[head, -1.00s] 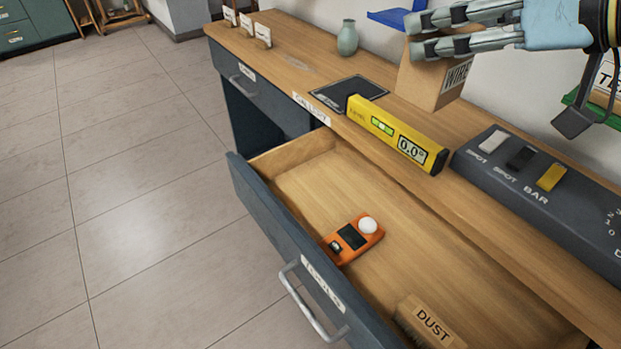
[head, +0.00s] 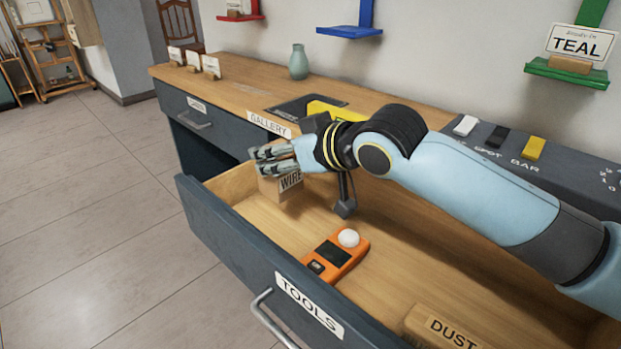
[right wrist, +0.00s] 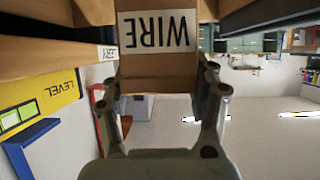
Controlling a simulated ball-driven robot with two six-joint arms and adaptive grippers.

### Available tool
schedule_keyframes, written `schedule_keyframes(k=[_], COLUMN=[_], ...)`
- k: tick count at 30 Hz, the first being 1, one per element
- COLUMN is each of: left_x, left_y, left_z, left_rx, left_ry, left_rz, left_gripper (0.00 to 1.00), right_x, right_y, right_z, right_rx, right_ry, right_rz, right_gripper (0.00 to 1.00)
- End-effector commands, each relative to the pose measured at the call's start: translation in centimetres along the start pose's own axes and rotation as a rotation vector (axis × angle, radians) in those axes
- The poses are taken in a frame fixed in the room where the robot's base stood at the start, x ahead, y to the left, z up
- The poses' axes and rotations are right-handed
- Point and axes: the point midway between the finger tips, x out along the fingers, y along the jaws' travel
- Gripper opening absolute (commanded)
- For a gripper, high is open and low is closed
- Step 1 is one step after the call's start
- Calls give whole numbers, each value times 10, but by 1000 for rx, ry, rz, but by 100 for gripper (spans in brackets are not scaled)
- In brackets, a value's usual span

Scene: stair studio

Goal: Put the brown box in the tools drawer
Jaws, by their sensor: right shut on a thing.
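The brown box (head: 281,187) carries a WIRE label and is at the far left part of the open tools drawer (head: 235,240) in the head view. My right gripper (head: 272,160) is shut on it from above. The box also shows between the fingers in the right wrist view (right wrist: 158,65), where the gripper (right wrist: 160,95) has a finger on each side. Whether the box touches the drawer floor I cannot tell. The drawer front has a TOOLS label (head: 308,305). My left gripper is not in view.
An orange meter with a white dome (head: 336,256) lies mid-drawer; a DUST brush (head: 440,326) lies at its near right. A yellow level (head: 335,112) is on the bench, partly behind my arm. A grey switch panel (head: 545,165) and a green vase (head: 298,62) stand on the bench.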

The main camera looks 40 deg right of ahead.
Motion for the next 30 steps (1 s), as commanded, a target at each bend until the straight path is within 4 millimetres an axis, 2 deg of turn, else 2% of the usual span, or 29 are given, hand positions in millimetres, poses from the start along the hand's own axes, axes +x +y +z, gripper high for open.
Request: schedule_keyframes(k=[1, 3, 11, 16, 22, 27, 28, 30], left_x=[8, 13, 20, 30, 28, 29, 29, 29], left_y=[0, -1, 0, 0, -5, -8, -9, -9], left_z=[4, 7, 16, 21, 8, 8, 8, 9], left_rx=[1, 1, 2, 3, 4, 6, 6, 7], left_ry=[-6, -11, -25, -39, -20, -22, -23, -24], left_rz=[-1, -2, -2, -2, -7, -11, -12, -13], left_gripper=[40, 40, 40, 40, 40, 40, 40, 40], right_x=[7, 13, 23, 34, 35, 36, 36, 36], right_y=[0, 0, 0, 0, 0, 0, 0, 0], right_z=[17, 29, 50, 74, 74, 77, 78, 77], right_rx=[2, 3, 1, 2, 1, 1, 1, 0], right_ry=[-8, -7, -4, -6, -2, -3, -3, -3], right_rz=[1, 0, 0, -1, -1, -1, -1, -1], right_gripper=[24, 24, 24, 24, 24, 24, 60, 69])
